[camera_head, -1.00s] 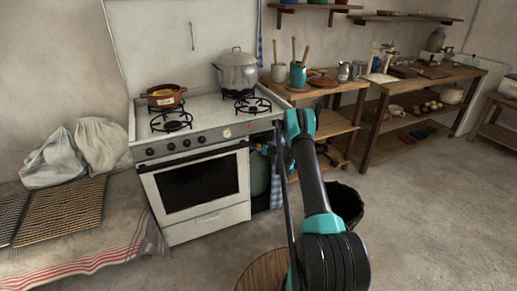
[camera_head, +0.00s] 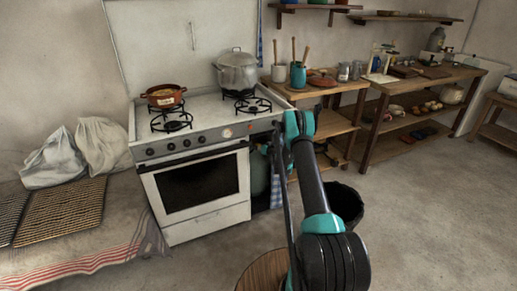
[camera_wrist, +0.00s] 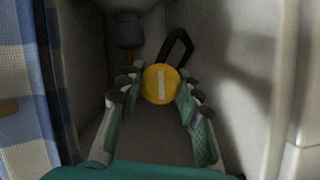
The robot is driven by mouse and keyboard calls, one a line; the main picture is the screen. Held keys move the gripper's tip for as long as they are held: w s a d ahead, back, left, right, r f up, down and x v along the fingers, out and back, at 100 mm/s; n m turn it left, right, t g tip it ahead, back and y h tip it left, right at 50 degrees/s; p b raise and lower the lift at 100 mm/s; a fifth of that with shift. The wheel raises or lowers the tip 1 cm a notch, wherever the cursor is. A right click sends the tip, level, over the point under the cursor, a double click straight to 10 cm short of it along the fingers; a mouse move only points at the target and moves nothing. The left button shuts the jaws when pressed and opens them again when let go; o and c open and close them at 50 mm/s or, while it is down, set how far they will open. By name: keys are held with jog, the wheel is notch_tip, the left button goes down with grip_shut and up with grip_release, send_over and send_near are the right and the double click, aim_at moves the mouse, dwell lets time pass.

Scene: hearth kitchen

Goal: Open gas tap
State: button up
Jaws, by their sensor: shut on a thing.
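The gas tap is a round yellow knob (camera_wrist: 161,84) with a pale stripe standing upright across its face. It shows in the wrist view between the two fingertips of my gripper (camera_wrist: 155,92). My gripper is shut on the knob, one fingertip at each side. A black loop-shaped piece (camera_wrist: 177,47) rises behind the knob to the right. In the head view, my gripper and the knob are hidden behind my arm and the stove's right side. A greenish gas cylinder (camera_head: 259,173) partly shows beside the stove.
The white stove (camera_head: 200,185) stands left of my arm, with a pot (camera_head: 237,72) and a brown pan (camera_head: 164,97) on top. A blue checked cloth (camera_wrist: 32,85) hangs close on the left in the wrist view. A black bin (camera_head: 347,204) and wooden shelves are to the right.

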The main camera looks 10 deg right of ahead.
jog(key=n+h, duration=0.1)
jog(key=n, duration=0.1)
jog(key=shift+n+t+h, duration=0.3)
jog(key=shift+n+h, duration=0.1)
jog(key=n+h, duration=0.2)
jog(key=n, duration=0.1)
jog(key=shift+a+t, duration=0.1)
jog(key=shift+t, duration=0.3)
jog(key=n+t+h, duration=0.1)
jog(key=n, duration=0.1)
jog(key=shift+n+h, duration=0.3)
jog(key=shift+n+t+h, duration=0.5)
jog(key=shift+n+t, duration=0.2)
jog(key=shift+n, duration=0.8)
jog(key=o, duration=1.2)
